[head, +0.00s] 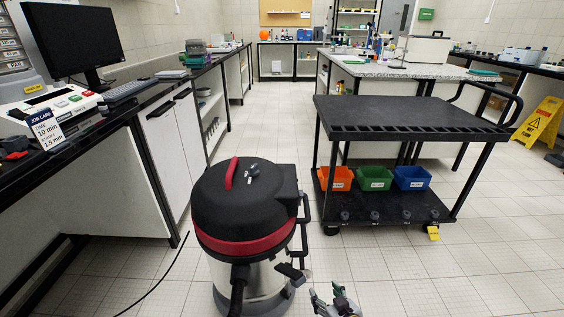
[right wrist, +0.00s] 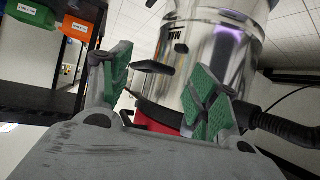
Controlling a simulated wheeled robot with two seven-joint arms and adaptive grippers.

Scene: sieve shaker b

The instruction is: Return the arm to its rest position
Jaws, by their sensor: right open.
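My right gripper (head: 336,302) is at the bottom edge of the head view, low over the floor and just right of the vacuum cleaner (head: 245,205). In the right wrist view the two green-padded fingers of the right gripper (right wrist: 162,88) stand apart with nothing held between them. The steel drum of the vacuum cleaner (right wrist: 205,45) shows behind the fingers, in a picture that looks upside down. A dark flat part (right wrist: 152,67) shows in the gap, apart from the pads as far as I can tell. My left gripper is not in view.
A black cart (head: 415,118) with orange, green and blue bins (head: 375,180) stands right of the vacuum. A bench (head: 150,110) with a monitor (head: 75,42) runs along the left. A yellow floor sign (head: 540,122) stands at the right. Tiled floor is clear at lower right.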

